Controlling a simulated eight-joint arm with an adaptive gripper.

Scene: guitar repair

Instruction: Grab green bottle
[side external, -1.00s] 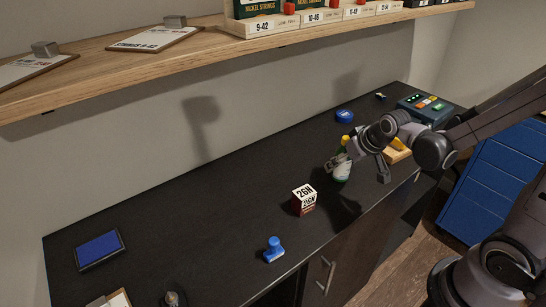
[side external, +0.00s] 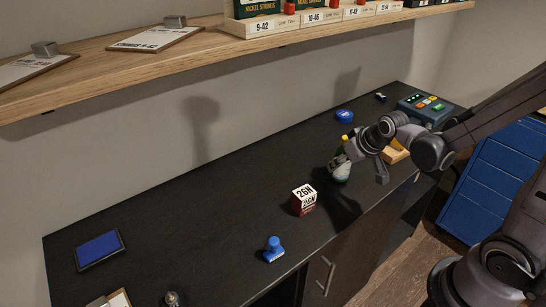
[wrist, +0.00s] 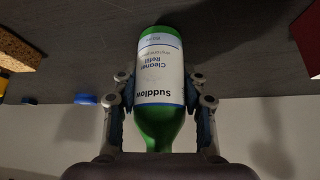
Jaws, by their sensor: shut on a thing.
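The green bottle (wrist: 157,130) has a white label reading "Suddlow Cleaner Refill" and fills the middle of the wrist view. My gripper (wrist: 160,105) has one finger on each side of the bottle and is shut on it. My gripper and wrist hide part of the bottle there. I cannot tell whether its base touches the counter.
A red and white "26N" box (side external: 304,199) and a blue stamp (side external: 273,249) stand on the counter (side external: 190,215). A yellow-tan block (side external: 396,152) lies behind my wrist. A blue round item (side external: 344,116) and a control box (side external: 426,108) are farther back. A wooden shelf (side external: 150,62) hangs above.

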